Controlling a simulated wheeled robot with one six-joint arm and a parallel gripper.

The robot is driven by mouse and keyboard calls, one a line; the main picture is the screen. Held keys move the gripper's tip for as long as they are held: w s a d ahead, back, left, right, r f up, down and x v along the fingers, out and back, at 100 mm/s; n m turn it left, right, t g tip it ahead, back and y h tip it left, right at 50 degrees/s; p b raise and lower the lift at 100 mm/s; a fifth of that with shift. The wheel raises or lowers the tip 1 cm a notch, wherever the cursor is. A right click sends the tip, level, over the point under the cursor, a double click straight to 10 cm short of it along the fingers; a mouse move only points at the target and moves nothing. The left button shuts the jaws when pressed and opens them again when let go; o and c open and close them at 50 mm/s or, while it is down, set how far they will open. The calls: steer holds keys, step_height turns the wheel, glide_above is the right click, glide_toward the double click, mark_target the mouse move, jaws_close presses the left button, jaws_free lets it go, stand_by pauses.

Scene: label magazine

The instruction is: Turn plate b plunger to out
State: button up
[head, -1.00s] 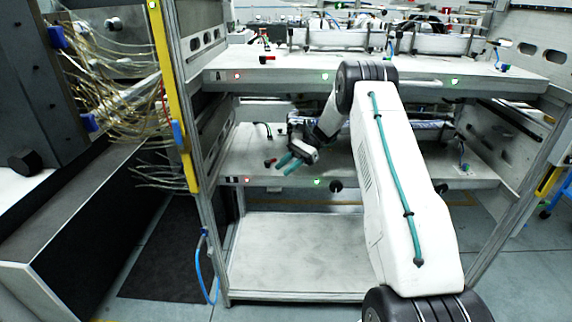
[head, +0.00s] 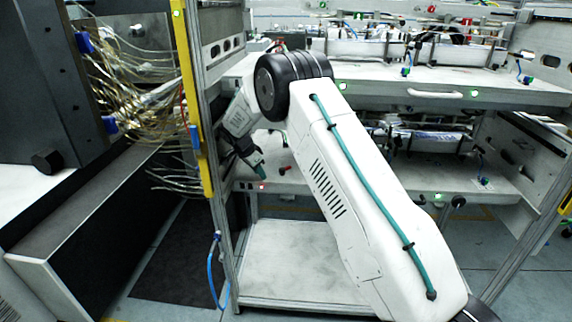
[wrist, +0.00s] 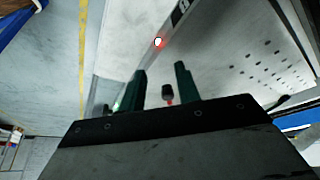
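A small plunger with a dark knob and red stem (wrist: 167,93) shows between my fingers in the wrist view. In the head view a red plunger (head: 285,169) stands near the left front of the lower plate (head: 330,181), just right of my gripper (head: 258,168). I see no letter naming the plate. In the wrist view my gripper (wrist: 160,68) has its two green fingers apart, with a gap around the plunger's line of sight. I cannot tell whether the plunger is truly between the fingers or beyond them. Nothing is held.
A red light (head: 262,186) and a green light (head: 438,196) sit on the lower plate's front edge. The upper plate (head: 520,92) overhangs it. A yellow-striped frame post (head: 190,90) and loose cables (head: 150,75) are close on the left.

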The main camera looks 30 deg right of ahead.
mark_target(288, 167)
steer(key=d, duration=0.4)
steer(key=w+d, duration=0.1)
steer(key=d, duration=0.7)
steer(key=shift+w, duration=0.3)
steer(key=shift+d+f, duration=0.25)
steer(key=shift+f, duration=0.35)
jaws_close()
